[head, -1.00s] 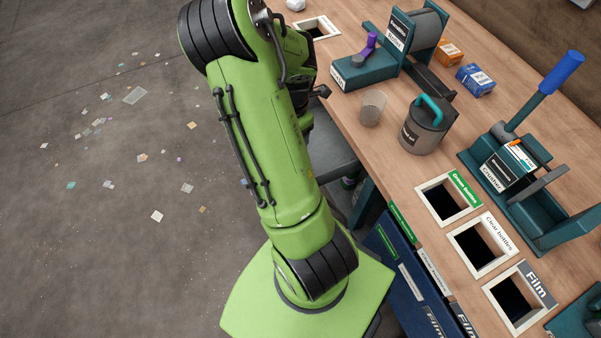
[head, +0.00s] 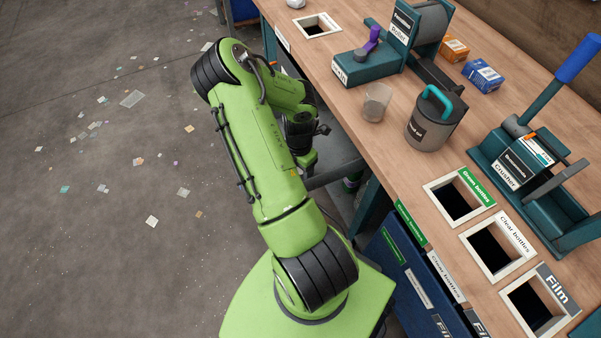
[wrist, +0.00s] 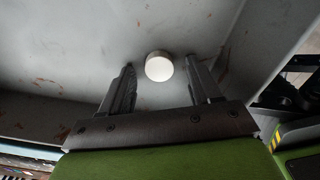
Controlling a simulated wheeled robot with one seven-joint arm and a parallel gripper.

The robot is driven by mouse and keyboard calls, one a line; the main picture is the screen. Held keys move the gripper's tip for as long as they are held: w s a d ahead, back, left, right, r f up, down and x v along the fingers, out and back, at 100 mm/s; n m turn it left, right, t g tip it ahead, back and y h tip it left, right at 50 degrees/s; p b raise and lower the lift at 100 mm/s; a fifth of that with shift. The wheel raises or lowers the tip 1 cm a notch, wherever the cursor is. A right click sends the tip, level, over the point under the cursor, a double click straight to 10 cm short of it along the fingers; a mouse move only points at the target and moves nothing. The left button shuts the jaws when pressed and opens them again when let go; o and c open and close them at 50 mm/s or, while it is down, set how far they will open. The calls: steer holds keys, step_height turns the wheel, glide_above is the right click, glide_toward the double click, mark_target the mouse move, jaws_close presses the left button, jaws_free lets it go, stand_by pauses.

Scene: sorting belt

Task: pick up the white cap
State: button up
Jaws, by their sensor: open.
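The white cap (wrist: 159,67) shows in the wrist view as a small round disc on a grey, stained surface (wrist: 90,55). My gripper (wrist: 160,80) is open in the wrist view, with one finger to the left of the cap and the other to its right. The cap appears between and slightly beyond the fingertips, and no finger visibly touches it. How far the fingertips are from the surface is hard to tell. In the head view the cap is hidden, and my arm reaches down beside the bench.
The wooden bench (head: 400,158) stands right of my arm, its edge close by. It carries a clear cup (head: 376,102), a lidded grey pot (head: 432,122), a crusher (head: 530,180) and framed openings. Blue bins (head: 395,262) stand below. Litter lies on the open floor at left.

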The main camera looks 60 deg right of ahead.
steer(key=shift+r, duration=0.1)
steer(key=c, duration=1.1)
